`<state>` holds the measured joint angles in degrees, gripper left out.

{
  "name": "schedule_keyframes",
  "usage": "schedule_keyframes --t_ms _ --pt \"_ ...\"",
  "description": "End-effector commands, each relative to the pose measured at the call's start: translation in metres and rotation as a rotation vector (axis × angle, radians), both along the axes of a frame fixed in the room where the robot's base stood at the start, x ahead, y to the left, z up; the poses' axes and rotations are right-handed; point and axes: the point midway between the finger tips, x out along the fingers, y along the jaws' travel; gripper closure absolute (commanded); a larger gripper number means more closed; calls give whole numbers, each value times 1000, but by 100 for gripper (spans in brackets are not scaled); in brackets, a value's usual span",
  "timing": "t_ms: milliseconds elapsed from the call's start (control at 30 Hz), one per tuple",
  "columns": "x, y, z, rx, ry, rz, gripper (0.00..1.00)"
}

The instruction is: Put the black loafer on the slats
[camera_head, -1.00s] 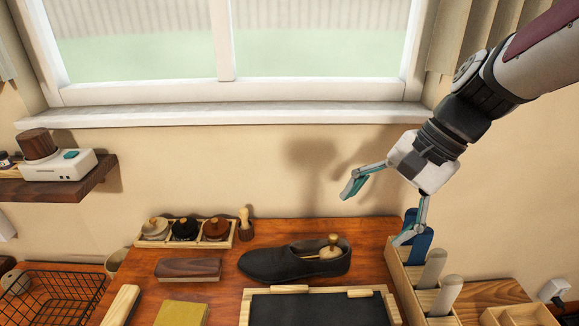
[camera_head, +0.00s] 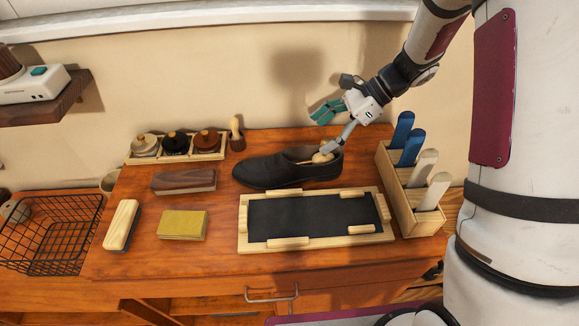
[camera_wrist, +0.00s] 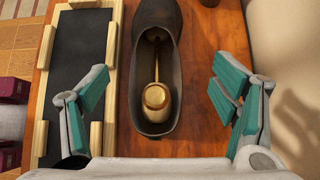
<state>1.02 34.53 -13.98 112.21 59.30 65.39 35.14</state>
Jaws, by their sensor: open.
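The black loafer (camera_head: 270,170) lies on the wooden table top, toe to the left, with a shoe tree inside. My gripper (camera_head: 328,130) is open and empty above the heel end. In the wrist view its teal-padded fingers (camera_wrist: 160,100) are spread to either side of the loafer's heel (camera_wrist: 152,127), not closed on it. A pale wooden frame (camera_head: 243,225) with short blocks around a black mat lies in front of the loafer. I cannot clearly identify the slats.
A wooden holder (camera_head: 400,206) with upright blue and beige pieces stands right of the loafer. A tray of round jars (camera_head: 175,146), a small brush (camera_head: 236,134), a brown-topped block (camera_head: 184,180) and a yellow block (camera_head: 182,225) lie left. A wire basket (camera_head: 48,235) is far left.

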Motion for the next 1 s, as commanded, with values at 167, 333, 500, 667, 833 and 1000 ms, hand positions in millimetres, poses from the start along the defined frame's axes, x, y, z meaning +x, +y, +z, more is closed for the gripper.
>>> schedule_keyframes --t_ms 167,333,500,667,833,1000 --pt "-1 21 -20 0 2 2 20" --pt "-1 29 -28 0 1 1 20" --pt "-5 42 -39 -1 4 4 20" --pt "-6 59 -55 -1 2 2 20" --pt "-5 67 -63 -1 0 1 20" --pt "-5 67 -64 -1 -1 1 20"
